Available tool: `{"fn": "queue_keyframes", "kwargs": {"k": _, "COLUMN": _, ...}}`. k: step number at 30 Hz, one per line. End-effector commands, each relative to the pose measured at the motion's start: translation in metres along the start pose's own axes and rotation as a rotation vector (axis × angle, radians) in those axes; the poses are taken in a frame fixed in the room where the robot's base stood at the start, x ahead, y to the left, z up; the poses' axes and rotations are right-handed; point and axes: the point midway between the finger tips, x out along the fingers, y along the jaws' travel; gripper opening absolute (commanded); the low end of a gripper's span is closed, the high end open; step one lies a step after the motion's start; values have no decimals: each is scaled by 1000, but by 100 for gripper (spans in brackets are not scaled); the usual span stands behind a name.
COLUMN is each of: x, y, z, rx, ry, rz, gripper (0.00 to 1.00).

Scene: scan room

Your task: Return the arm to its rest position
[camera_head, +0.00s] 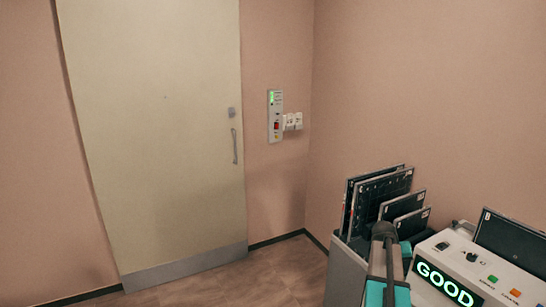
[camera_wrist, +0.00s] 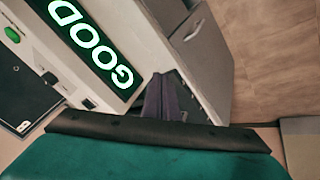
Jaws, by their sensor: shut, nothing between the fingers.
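My gripper (camera_wrist: 161,77) shows in the wrist view as two dark fingers held together, with nothing between them. It is beside the front edge of a white console (camera_wrist: 206,92) whose lit display (camera_wrist: 92,40) reads GOOD. I cannot tell whether the fingers touch the console. My teal and black parts fill the bottom of that view. In the head view, my grey and teal arm stands at the lower right, in front of the console (camera_head: 432,290) and its GOOD display (camera_head: 446,283). The gripper's fingers cannot be made out there.
Several dark plates (camera_head: 380,195) stand upright in a grey holder (camera_head: 345,265) beside my arm. Another dark panel (camera_head: 512,243) stands behind the console. A closed cream door (camera_head: 160,130) and a wall control box (camera_head: 275,115) are farther back. The floor (camera_head: 275,275) by the door is clear.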

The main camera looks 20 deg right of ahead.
Motion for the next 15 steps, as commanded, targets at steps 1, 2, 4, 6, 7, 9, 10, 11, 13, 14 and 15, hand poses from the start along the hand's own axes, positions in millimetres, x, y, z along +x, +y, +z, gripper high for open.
{"fn": "queue_keyframes", "kwargs": {"k": 1, "x": -3, "y": -26, "z": 8, "rx": -26, "ry": -3, "rz": -23, "gripper": 0}}
{"fn": "queue_keyframes", "kwargs": {"k": 2, "x": -5, "y": -40, "z": 11, "rx": -38, "ry": -5, "rz": -36, "gripper": 0}}
{"fn": "queue_keyframes", "kwargs": {"k": 4, "x": -9, "y": -71, "z": 20, "rx": -68, "ry": -12, "rz": -67, "gripper": 0}}
{"fn": "queue_keyframes", "kwargs": {"k": 6, "x": -13, "y": -101, "z": 30, "rx": -97, "ry": -18, "rz": -96, "gripper": 0}}
{"fn": "queue_keyframes", "kwargs": {"k": 7, "x": -15, "y": -114, "z": 34, "rx": -110, "ry": -21, "rz": -109, "gripper": 0}}
{"fn": "queue_keyframes", "kwargs": {"k": 9, "x": -20, "y": -143, "z": 46, "rx": -141, "ry": -30, "rz": -137, "gripper": 0}}
{"fn": "queue_keyframes", "kwargs": {"k": 10, "x": -22, "y": -155, "z": 52, "rx": -153, "ry": -33, "rz": -149, "gripper": 0}}
{"fn": "queue_keyframes", "kwargs": {"k": 11, "x": -25, "y": -167, "z": 57, "rx": -166, "ry": -36, "rz": -162, "gripper": 0}}
{"fn": "queue_keyframes", "kwargs": {"k": 13, "x": -31, "y": -194, "z": 70, "rx": -197, "ry": -44, "rz": -188, "gripper": 0}}
{"fn": "queue_keyframes", "kwargs": {"k": 14, "x": -33, "y": -205, "z": 77, "rx": -210, "ry": -48, "rz": -200, "gripper": 0}}
{"fn": "queue_keyframes", "kwargs": {"k": 15, "x": -37, "y": -220, "z": 85, "rx": -228, "ry": -53, "rz": -216, "gripper": 0}}
